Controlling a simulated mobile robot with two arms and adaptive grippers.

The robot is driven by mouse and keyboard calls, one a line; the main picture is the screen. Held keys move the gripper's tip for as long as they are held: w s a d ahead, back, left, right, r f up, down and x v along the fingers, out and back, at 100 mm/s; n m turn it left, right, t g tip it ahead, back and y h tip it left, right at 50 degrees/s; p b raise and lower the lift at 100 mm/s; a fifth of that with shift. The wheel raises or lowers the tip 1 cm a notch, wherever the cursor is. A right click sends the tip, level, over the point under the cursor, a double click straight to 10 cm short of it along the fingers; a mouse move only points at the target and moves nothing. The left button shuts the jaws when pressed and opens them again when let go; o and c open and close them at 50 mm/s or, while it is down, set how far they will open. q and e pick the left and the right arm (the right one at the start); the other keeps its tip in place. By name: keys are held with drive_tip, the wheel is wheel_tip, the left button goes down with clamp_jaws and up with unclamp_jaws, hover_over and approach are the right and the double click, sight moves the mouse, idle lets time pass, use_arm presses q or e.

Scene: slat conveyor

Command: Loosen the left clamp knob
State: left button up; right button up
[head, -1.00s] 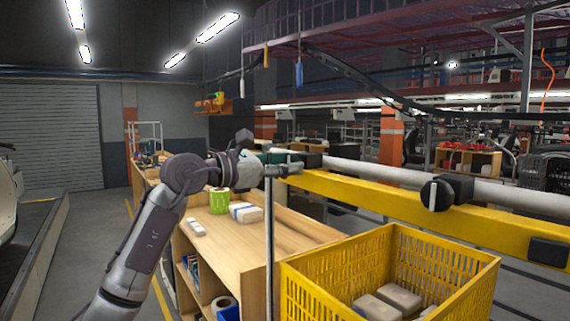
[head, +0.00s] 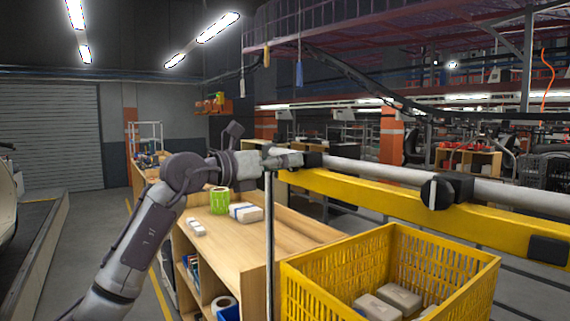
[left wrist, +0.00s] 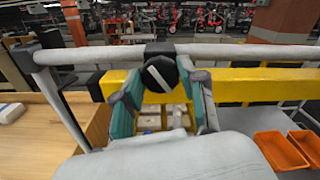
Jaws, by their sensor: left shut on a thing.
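The left clamp knob (left wrist: 160,73) is black and round with a pale bar across its face. In the left wrist view it sits on a black clamp on the pale rail, above the yellow beam. My left gripper (left wrist: 162,92) has its teal-padded fingers on either side of the knob, closed on it. In the head view my left gripper (head: 285,161) reaches the left end of the rail and hides the knob. A second black knob (head: 437,193) on the right part of the rail is untouched. My right gripper is in neither view.
The pale rail (head: 370,174) runs above a yellow beam (head: 380,200). A thin upright post (head: 269,250) stands below my left gripper. A yellow crate (head: 330,298) with pale blocks stands in front. A wooden bench (head: 265,240) is behind it. Orange bins (left wrist: 280,151) show at right in the left wrist view.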

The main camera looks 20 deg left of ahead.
use_arm(q)
drive_tip(key=n, duration=1.1)
drive_tip(key=shift+a, duration=0.15)
idle(0.3)
drive_tip(key=o, duration=1.1)
drive_tip(key=shift+o, duration=0.2)
drive_tip(key=v, duration=1.2)
drive_tip(key=shift+w, duration=0.1)
